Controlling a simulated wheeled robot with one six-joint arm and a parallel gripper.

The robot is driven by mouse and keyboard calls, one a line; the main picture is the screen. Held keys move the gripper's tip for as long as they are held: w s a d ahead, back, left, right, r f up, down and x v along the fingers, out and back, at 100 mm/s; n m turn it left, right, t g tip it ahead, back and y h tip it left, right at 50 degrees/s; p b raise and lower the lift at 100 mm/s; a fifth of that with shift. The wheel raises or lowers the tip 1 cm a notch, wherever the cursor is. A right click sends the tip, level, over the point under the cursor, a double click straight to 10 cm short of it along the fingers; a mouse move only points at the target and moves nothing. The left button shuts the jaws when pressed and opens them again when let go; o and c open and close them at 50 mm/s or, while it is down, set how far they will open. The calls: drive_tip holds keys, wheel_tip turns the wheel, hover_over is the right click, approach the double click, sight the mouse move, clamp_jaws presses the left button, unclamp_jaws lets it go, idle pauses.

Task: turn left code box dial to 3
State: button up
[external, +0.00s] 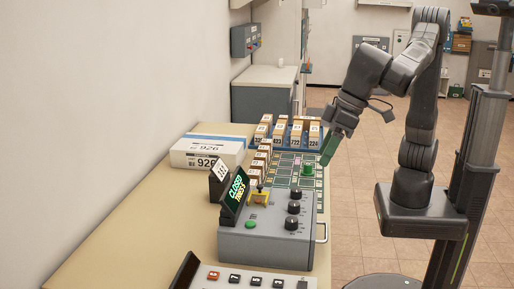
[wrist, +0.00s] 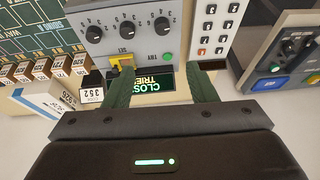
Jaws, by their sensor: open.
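The grey code box (external: 268,240) stands on the bench. Three black dials sit in a row on it: one near the external camera (external: 291,223), a middle one (external: 294,208) and a far one (external: 296,193). In the wrist view the near dial is the right one (wrist: 162,22) and the far dial the left one (wrist: 92,33). Their pointer settings are too small to read surely. The lit display (external: 234,191) reads CLOSED, TRIES 3. My gripper (external: 327,151) is open and empty, raised beyond the box. Its green fingers (wrist: 162,85) stand apart, touching no dial.
The box also carries a yellow lever (external: 260,197) and a green button (external: 251,224). A keypad unit (external: 250,278) stands on the near side.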

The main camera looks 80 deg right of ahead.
drive_tip(key=b, duration=0.1)
approach(292, 219)
drive_tip(key=shift+h, duration=0.3)
drive_tip(key=x, duration=0.8)
drive_tip(key=shift+a+f+p, duration=0.25)
drive_tip(key=shift+a+p, duration=0.05)
drive_tip(key=c, duration=1)
